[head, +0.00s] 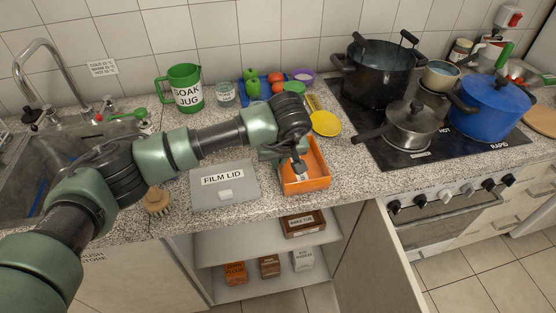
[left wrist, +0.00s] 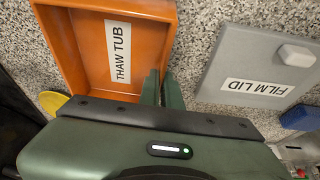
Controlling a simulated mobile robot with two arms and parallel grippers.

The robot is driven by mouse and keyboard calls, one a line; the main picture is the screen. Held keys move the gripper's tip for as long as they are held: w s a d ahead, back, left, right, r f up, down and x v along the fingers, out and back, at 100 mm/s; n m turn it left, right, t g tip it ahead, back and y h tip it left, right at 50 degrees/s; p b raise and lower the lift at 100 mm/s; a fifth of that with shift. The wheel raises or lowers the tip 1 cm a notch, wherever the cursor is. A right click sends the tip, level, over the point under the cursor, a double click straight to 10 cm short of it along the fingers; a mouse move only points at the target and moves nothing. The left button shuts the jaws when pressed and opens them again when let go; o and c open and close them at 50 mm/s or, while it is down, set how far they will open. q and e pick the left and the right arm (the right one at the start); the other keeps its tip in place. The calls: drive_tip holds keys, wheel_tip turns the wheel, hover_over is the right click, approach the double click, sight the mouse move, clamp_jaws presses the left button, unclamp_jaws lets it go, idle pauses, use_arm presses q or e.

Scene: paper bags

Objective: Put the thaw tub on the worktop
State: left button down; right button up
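The thaw tub (head: 320,166) is an open, empty orange tray at the front of the speckled worktop (head: 358,180), right of the film lid. It appears upright and level. Whether its base touches the worktop is hard to tell. In the left wrist view the tub (left wrist: 80,65) shows its white label on the inside. My left gripper (head: 295,163) is at the tub's left side. In the left wrist view its fingers (left wrist: 162,90) are close together, one on each side of the tub's wall, and look shut on it. My right gripper is out of view.
The grey film lid (head: 224,188) lies left of the tub. A yellow spoon rest (head: 325,123) and blue tray (head: 267,88) lie behind. Pots stand on the hob (head: 435,140) to the right. Below, an open cupboard (head: 215,248) holds several boxes; its door (head: 378,255) stands open.

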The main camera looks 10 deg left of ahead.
use_arm(q)
drive_tip(key=c, duration=1.6)
unclamp_jaws()
drive_tip(key=shift+r, duration=0.2)
drive_tip(key=b+v, duration=0.2)
drive_tip(key=v, duration=1)
drive_tip(key=shift+s+f, duration=0.1)
drive_tip(key=shift+f, duration=0.1)
